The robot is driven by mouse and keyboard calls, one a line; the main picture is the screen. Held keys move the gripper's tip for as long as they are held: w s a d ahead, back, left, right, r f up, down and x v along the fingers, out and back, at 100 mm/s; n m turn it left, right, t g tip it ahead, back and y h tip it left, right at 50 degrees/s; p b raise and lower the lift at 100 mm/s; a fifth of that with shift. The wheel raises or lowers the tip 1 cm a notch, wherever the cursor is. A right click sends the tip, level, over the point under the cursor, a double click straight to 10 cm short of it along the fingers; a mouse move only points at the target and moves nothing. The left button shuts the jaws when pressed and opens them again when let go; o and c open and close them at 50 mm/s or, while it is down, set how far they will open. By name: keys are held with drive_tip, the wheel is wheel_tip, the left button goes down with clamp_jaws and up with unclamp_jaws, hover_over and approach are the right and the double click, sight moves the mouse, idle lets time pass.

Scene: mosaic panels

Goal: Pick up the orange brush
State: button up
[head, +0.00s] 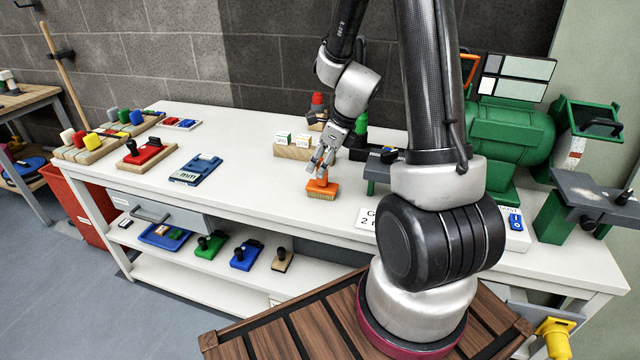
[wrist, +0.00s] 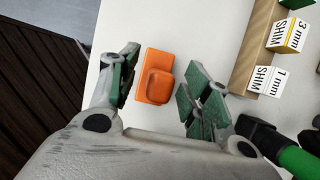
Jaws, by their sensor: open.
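The orange brush (head: 322,189) lies on the white bench top near its front edge, with an orange back and tan bristles below. In the wrist view the brush (wrist: 157,76) shows from above, with a raised orange handle block. My gripper (head: 323,168) is just above it in the head view. In the wrist view my gripper (wrist: 158,88) is open, with one green-padded finger on each side of the brush.
A wooden block (head: 293,150) with shim boxes stands just behind the brush. A green bottle-like object (head: 361,125) is to the right of that. A green grinder (head: 510,135) fills the right of the bench. A blue tool (head: 196,170) lies left, with clear bench between.

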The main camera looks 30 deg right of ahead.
drive_tip(key=x, duration=0.3)
drive_tip(key=shift+f, duration=0.35)
drive_tip(key=shift+c, duration=0.2)
clamp_jaws()
wheel_tip(320, 180, up, 10)
drive_tip(key=shift+r, duration=0.1)
